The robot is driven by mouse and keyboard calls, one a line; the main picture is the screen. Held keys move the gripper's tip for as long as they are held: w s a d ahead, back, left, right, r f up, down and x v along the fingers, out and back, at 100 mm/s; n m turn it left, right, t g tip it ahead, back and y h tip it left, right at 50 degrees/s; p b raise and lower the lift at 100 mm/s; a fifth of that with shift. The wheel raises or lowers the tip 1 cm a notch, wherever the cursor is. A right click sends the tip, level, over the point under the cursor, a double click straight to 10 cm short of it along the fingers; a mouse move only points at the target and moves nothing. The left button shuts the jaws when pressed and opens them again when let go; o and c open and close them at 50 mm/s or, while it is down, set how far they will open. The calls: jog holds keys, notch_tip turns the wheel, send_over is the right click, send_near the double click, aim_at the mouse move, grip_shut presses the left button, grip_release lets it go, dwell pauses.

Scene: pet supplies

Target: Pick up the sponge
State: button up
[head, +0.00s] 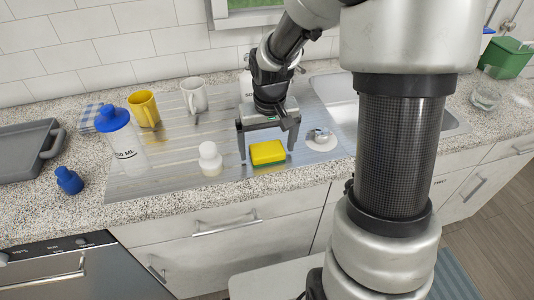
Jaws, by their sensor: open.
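A yellow sponge (267,152) with a thin green layer along its lower edge lies on the metal drainboard, close to the counter's front edge. My gripper (267,153) is open and points down at the sponge. One finger shows at the left of the sponge and the other is toward its right. Whether either finger touches the sponge, I cannot tell.
A white bottle (210,159) stands just left of the gripper, and a white round item with a metal top (320,139) lies to the right. A blue-capped shaker (122,140), yellow mug (144,108) and white mug (194,95) stand farther left. The sink (455,122) is at right.

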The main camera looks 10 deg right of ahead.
aim_at(268, 149)
jog(key=c, duration=1.1)
notch_tip(268, 149, up, 10)
jog(key=shift+p, duration=0.8)
jog(key=shift+c, duration=0.2)
jog(key=o, duration=0.4)
jog(key=shift+c, duration=1.4)
